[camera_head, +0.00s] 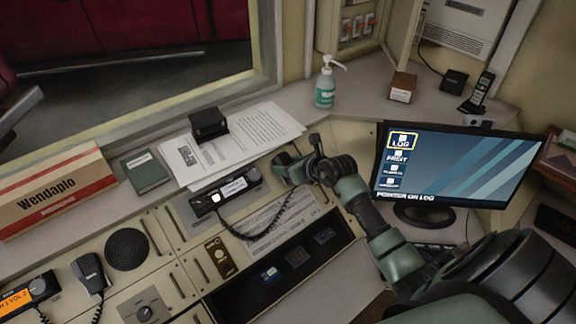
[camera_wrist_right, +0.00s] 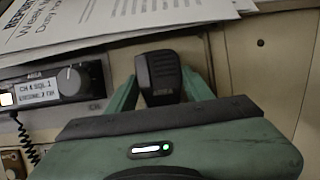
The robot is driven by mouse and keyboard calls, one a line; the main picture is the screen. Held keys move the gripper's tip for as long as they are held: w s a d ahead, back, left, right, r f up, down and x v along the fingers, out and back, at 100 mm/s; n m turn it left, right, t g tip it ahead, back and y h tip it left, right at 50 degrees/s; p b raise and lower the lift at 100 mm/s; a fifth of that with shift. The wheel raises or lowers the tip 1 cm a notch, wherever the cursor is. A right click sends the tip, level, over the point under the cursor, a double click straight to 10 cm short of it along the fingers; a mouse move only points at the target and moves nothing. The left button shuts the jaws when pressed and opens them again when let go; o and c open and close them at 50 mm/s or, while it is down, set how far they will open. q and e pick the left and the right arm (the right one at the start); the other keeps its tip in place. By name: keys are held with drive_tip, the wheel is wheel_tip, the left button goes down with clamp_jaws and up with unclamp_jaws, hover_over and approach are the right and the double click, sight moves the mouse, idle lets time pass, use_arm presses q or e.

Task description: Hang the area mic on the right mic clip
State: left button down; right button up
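My right gripper (camera_head: 284,163) is over the console panel, just right of the right radio (camera_head: 226,190). In the right wrist view a black hand mic (camera_wrist_right: 160,76) sits between its two green fingers, which appear to touch both sides. In the head view the gripper hides the mic. A coiled cord (camera_head: 250,234) runs from the radio to the gripper. A brown plate with holes (camera_head: 219,257), which looks like an empty mic clip, is on the panel below the radio. Another black mic (camera_head: 90,272) is at the left. My left gripper is not in view.
Papers (camera_head: 240,145) with a black box (camera_head: 208,124) lie behind the radio. A green book (camera_head: 145,171) and a Wendaplo box (camera_head: 60,190) stand left. A sanitizer bottle (camera_head: 326,86) is at the back. A monitor (camera_head: 455,168) stands right, near my arm.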

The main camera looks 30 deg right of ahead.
drive_tip(key=o, duration=0.4)
drive_tip(key=shift+o, duration=0.2)
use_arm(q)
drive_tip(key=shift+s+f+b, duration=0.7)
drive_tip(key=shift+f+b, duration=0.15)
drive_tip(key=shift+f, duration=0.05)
use_arm(e)
drive_tip(key=v, duration=0.7)
drive_tip(key=shift+s+r, duration=0.25)
drive_tip(key=shift+s, duration=0.1)
